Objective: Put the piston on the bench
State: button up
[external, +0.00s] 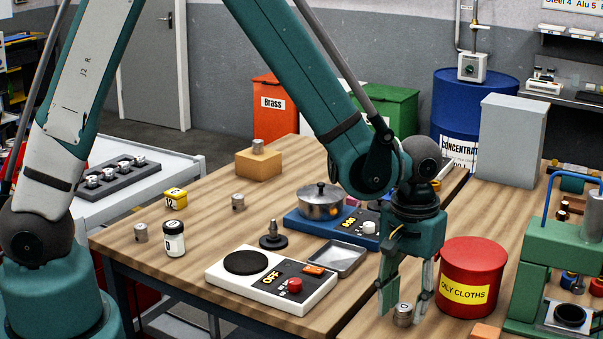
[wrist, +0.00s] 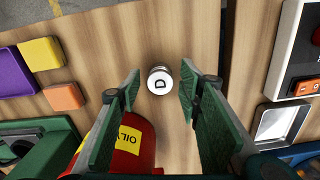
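In the wrist view, the piston (wrist: 160,81) lies in the gap between my fingertips. My gripper (external: 404,304) points down, open, with one finger on each side of the piston and visible gaps in the wrist view. Similar metal pieces stand on the bench at left (external: 238,202) and (external: 141,232), and one (external: 258,147) sits on a wooden block.
A red oily-cloths bin (external: 473,275) stands close right of my gripper, with a green press (external: 550,275) beyond it. Bare wood lies between the left pieces.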

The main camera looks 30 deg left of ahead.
aim_at(402, 305)
notch_tip(402, 305, up, 11)
jog(key=shift+r+p, duration=0.15)
jog(key=shift+p, duration=0.15)
dwell(0.4)
dwell(0.6)
jog(key=shift+a, duration=0.1)
jog(key=w+a+r+t, duration=0.15)
jog(key=a+r, duration=0.25)
jog(key=a, duration=0.4)
jog(key=w+a+r+h, duration=0.1)
jog(key=w+a+r, duration=0.1)
jog(key=a+r, duration=0.35)
jog(key=w+a+r+t, duration=0.1)
jog(key=a+r, duration=0.2)
jog(key=a, duration=0.7)
jog(key=s+a+r+t, duration=0.1)
jog(key=s+a, duration=0.1)
jog(key=a, duration=0.6)
jog(key=s+a+r+n+t, duration=0.1)
jog(key=s+a+r+t, duration=0.1)
jog(key=a, duration=0.6)
jog(key=s+a+r+t+y, duration=0.1)
jog(key=s+a, duration=0.3)
jog(key=a, duration=0.4)
jog(key=shift+a+r+n+t, duration=0.25)
jog(key=shift+a+n+t, duration=0.1)
jog(key=shift+a+n, duration=0.05)
